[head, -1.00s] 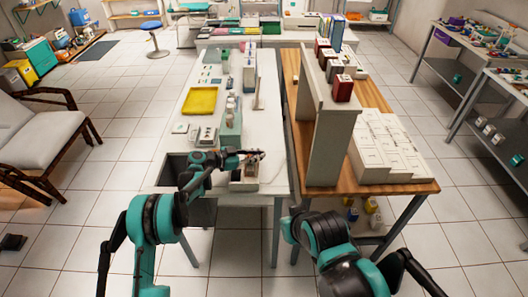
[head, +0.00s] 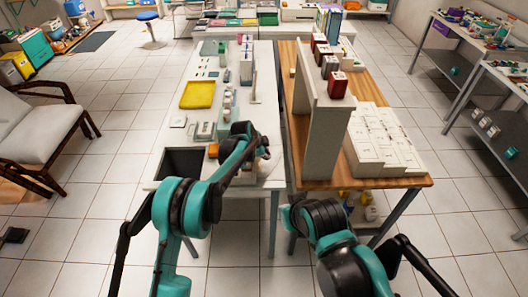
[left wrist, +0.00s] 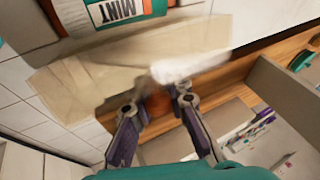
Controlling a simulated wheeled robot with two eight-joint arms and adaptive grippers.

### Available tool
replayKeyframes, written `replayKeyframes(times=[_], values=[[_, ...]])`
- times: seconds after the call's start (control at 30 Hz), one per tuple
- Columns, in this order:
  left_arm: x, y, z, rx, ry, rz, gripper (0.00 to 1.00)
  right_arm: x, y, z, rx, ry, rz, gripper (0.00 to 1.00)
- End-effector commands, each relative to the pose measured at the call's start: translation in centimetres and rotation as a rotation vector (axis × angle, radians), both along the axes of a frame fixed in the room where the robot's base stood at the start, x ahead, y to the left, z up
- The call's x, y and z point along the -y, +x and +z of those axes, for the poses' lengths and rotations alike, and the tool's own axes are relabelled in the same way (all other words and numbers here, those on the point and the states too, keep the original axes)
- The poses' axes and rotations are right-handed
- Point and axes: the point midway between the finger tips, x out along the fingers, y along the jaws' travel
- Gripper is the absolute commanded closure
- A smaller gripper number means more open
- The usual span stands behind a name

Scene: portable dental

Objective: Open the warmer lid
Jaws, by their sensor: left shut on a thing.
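My left gripper (head: 262,151) is over the near end of the white table, partly hidden by my arm in the head view. In the left wrist view, its two purple-and-grey fingers (left wrist: 158,101) meet a pale, blurred piece (left wrist: 190,67) at their tips and are shut on it. I cannot tell for sure whether this piece is part of the warmer lid. A beige, flat-sided thing (left wrist: 75,88) lies beside and beyond the fingers. The warmer itself cannot be clearly made out. My right gripper is out of view.
A dark bin (head: 183,163) is at the table's near left corner. A yellow tray (head: 198,95) lies farther back. A tall beige panel (head: 325,140) stands on the wooden table at right.

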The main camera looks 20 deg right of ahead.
Motion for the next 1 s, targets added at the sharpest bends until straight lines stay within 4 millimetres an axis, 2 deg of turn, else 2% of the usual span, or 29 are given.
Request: replayKeyframes(times=[0.13,0.5,1.0], values=[[0.7,-0.2,-0.8,0.04,0.131,-0.004,1.0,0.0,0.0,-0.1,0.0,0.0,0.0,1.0],[0.9,-0.2,-2.5,0.121,0.417,-0.003,1.0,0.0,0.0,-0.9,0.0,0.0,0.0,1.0],[0.7,-0.2,-3.4,0.165,0.575,0.0,1.0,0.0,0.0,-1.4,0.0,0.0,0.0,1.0]])
